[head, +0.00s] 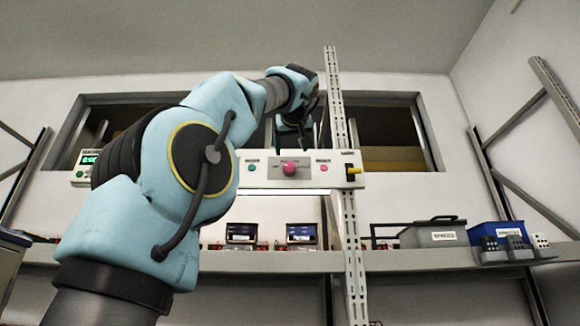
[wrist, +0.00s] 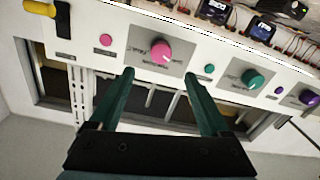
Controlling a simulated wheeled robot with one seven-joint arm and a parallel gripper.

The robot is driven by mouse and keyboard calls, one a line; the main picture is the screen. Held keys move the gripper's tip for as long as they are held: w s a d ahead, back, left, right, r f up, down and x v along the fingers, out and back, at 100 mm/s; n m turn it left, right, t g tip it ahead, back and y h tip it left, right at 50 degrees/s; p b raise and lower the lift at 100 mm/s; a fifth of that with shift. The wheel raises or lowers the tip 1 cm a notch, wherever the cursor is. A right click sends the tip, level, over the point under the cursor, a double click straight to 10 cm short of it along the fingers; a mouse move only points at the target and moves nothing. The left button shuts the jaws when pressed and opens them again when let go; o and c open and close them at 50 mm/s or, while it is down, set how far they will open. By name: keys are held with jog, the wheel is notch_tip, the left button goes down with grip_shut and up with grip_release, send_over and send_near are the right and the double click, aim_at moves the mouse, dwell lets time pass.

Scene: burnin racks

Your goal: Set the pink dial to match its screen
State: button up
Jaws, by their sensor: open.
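The pink dial (head: 290,169) is a round knob on a grey plate of the white control panel (head: 262,181). In the wrist view the pink dial (wrist: 161,49) shows a pale pointer line, and the small print around it is too blurred to read. My gripper (wrist: 158,75) is open, with two dark green fingers pointing at the panel. The dial lies just beyond the fingertips, roughly between them, with nothing held. In the head view my gripper (head: 304,128) is above the panel near the dial. A small green display (head: 89,159) shows at the panel's left; I cannot tell which dial it belongs to.
The wrist view also shows a teal dial (wrist: 251,78), a purple dial (wrist: 309,97), small pink (wrist: 105,40) and teal (wrist: 209,69) buttons, and a yellow-handled switch (wrist: 40,8). A slotted upright post (head: 339,130) stands close by. A shelf (head: 400,262) below holds a grey box (head: 433,234) and a blue bin (head: 497,236).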

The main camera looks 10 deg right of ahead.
aim_at(290, 166)
jog(key=w+p, duration=0.1)
jog(key=w, duration=0.2)
jog(key=w+d+p, duration=0.1)
jog(key=w, duration=0.2)
jog(key=w+p, duration=0.1)
jog(key=w, duration=0.2)
jog(key=shift+w+d+r+p, duration=0.1)
jog(key=shift+w+d+p, duration=0.1)
jog(key=shift+p, duration=0.2)
jog(key=shift+w, duration=0.55)
grip_shut()
